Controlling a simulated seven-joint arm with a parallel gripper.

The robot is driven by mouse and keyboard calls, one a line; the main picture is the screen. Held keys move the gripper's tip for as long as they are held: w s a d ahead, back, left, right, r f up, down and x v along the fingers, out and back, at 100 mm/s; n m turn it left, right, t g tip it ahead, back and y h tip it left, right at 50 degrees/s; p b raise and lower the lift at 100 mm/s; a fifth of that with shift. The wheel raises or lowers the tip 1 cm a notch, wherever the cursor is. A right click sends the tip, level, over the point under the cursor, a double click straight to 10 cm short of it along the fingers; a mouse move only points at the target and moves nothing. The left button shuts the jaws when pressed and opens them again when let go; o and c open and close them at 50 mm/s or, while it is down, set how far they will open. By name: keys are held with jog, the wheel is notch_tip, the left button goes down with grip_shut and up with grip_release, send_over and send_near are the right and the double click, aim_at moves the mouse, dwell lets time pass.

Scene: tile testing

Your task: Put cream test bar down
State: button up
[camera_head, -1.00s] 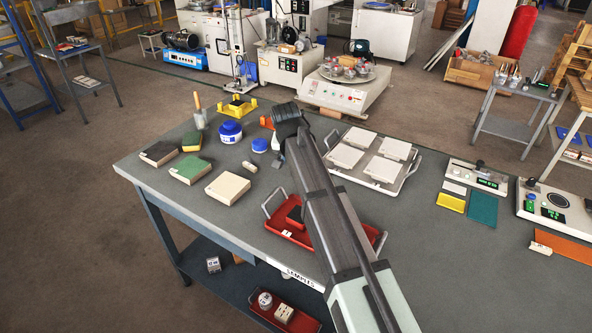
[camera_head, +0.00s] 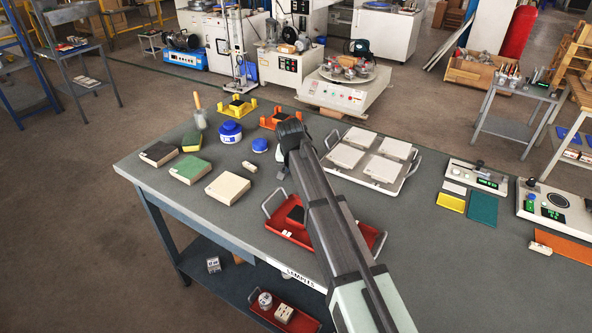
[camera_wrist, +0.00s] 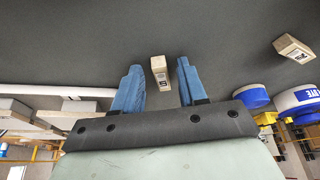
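In the wrist view, a cream test bar (camera_wrist: 158,72) with a dark mark on one end stands out against the dark grey tabletop (camera_wrist: 90,40). It lies between my gripper's two blue fingers (camera_wrist: 160,80), with a gap visible on each side. The fingers are apart, so my gripper is open around the bar. The bar appears to be on the tabletop, though contact below it is not clear. In the head view, my gripper (camera_head: 287,160) points down at the table between the blue lid and the tile tray; its fingertips and this bar are hidden there.
A blue-lidded jar (camera_head: 230,132), a blue lid (camera_head: 260,145), an orange stand (camera_head: 268,122) and a white tile tray (camera_head: 333,172) surround my gripper. A red tray (camera_head: 285,231) lies nearer.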

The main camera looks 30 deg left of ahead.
grip_shut()
jog(key=shift+r, duration=0.15)
notch_tip(320, 180, up, 10)
jog(key=s+d+f, duration=0.1)
jog(key=s+d, duration=0.5)
jog(key=d, duration=0.1)
jog(key=w+d+r+m+h, duration=0.1)
jog(key=w+d+m, duration=0.1)
jog(key=d, duration=1.5)
jog(key=w+d+r+m+h, duration=0.1)
jog(key=w+d+r+m, duration=0.1)
jog(key=d, duration=1.6)
jog(key=w+d+r+m+h, duration=0.1)
jog(key=w+d, duration=0.4)
jog(key=d, duration=1.3)
jog(key=r+m, duration=0.1)
jog(key=m, duration=0.1)
jog(key=shift+m, duration=0.4)
